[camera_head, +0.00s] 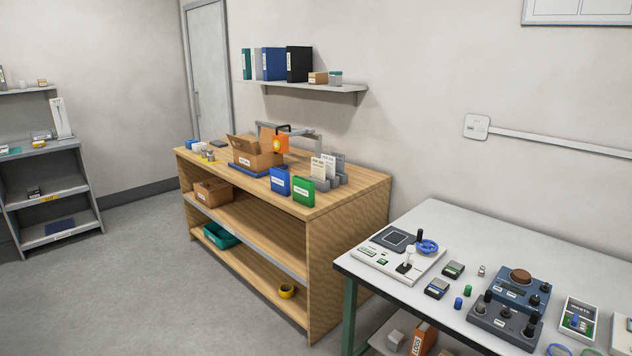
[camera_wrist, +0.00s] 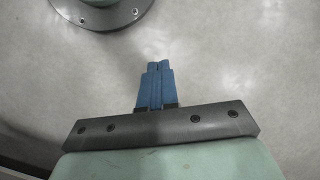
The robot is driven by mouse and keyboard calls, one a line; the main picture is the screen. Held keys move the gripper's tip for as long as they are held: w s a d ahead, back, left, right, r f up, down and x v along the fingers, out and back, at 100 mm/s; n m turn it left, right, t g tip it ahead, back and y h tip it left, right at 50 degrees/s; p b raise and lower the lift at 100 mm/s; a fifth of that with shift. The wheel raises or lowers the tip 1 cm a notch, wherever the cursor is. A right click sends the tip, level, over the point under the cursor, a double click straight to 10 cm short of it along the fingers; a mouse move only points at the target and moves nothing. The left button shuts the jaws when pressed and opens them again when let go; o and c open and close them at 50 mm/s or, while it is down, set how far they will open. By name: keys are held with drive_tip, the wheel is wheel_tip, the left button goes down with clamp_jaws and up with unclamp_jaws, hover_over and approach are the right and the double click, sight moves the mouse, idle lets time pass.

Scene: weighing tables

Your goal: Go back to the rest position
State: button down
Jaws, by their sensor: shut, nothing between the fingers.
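My gripper (camera_wrist: 159,66) shows in the wrist view, with its two blue fingers together and nothing between them. It points over a bare, pale grey surface. A round grey-green flange with bolts (camera_wrist: 103,18), which looks like part of my own body, shows at the top left of that view. My arm and gripper do not show in the head view.
A wooden bench (camera_head: 350,205) stands behind with an open carton (camera_head: 255,158), blue box and green box (camera_head: 303,191). Grey floor (camera_head: 130,285) is clear at the left.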

drive_tip(key=s+d+f+n+g+h, duration=0.1)
drive_tip(key=s+d+f, duration=0.1)
drive_tip(key=s, duration=0.6)
drive_tip(key=s+d+f+n+g+h, duration=0.1)
drive_tip(key=s+f, duration=0.1)
drive_tip(key=s, duration=0.6)
drive_tip(key=shift+s+d+f+n+g+h, duration=0.2)
drive_tip(key=shift+s+d+n+g+h, duration=0.1)
drive_tip(key=shift+s+d, duration=0.1)
